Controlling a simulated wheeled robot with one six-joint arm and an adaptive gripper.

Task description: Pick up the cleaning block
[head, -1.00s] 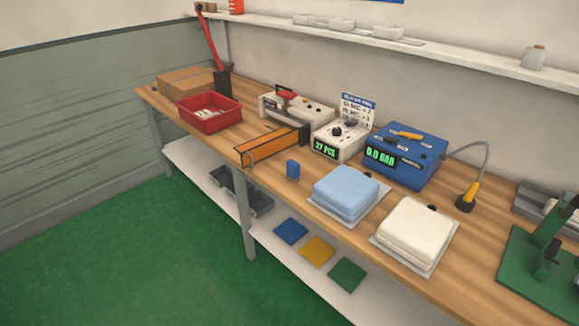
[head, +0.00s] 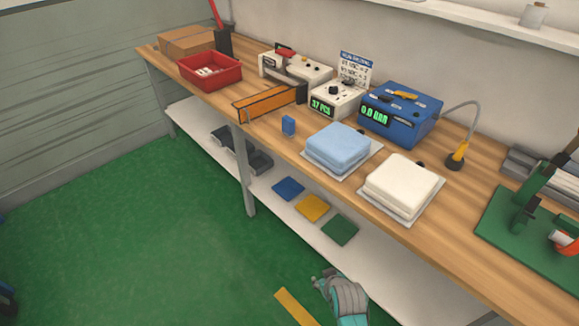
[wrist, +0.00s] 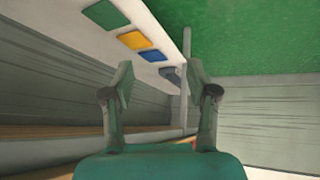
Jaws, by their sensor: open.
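A small upright blue block (head: 288,126) stands near the front edge of the wooden workbench (head: 440,248), just left of the light blue pad stack (head: 337,147). It is the likeliest cleaning block, though no label shows. My gripper (wrist: 160,86) is open in the wrist view, with nothing between its fingers. It is low and well away from the blue block, facing the under-shelf from a turned angle. The blue block cannot be made out in the wrist view.
An orange channel (head: 265,103) lies behind the block, and a red bin (head: 210,72) is further left. A white pad stack (head: 402,186) and blue pressure box (head: 400,113) are to the right. Blue, yellow and green squares lie on the lower shelf (head: 275,205). Green floor is open in front.

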